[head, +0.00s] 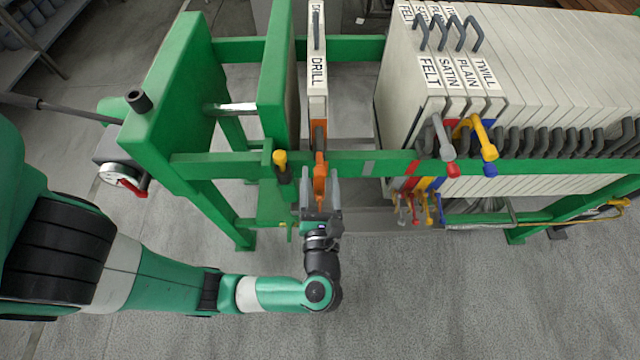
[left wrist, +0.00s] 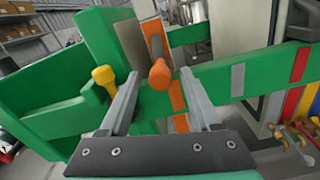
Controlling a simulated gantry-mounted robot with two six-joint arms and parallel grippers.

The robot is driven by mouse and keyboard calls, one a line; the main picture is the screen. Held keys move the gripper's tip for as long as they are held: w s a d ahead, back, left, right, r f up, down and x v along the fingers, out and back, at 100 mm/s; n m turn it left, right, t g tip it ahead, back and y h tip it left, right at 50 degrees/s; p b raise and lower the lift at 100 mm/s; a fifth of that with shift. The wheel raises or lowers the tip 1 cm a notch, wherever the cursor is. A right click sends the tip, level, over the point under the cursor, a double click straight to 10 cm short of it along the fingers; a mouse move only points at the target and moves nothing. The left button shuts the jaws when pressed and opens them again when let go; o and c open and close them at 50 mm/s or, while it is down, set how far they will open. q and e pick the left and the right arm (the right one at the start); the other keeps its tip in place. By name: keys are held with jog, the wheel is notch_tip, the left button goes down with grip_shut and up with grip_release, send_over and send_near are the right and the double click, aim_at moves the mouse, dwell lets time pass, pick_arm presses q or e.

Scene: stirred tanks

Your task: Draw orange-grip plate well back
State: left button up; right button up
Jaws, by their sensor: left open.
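The orange-grip plate (head: 317,80) is a pale upright plate labelled DRILL. It stands between the green press plate on the left and the plate pack on the right, with gaps on both sides. Its orange grip (head: 320,172) sticks out over the green front rail; the grip also shows in the left wrist view (left wrist: 160,74). My left gripper (head: 320,190) is open, with one finger on each side of the orange grip. In the wrist view the fingers (left wrist: 163,85) stand apart from the grip. My right gripper is not in view.
The plate pack (head: 560,80) with labels FELT, SATIN, PLAIN and TWILL stands at the right, with grey, yellow and other coloured handles. A yellow knob (head: 280,158) sits on the rail just left of the grip. The green rail (head: 380,163) runs across the front. The floor in front is clear.

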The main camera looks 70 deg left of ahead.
pick_arm(q)
jog(key=v, duration=0.9)
jog(key=shift+d, duration=0.2)
jog(key=shift+s+a, duration=0.1)
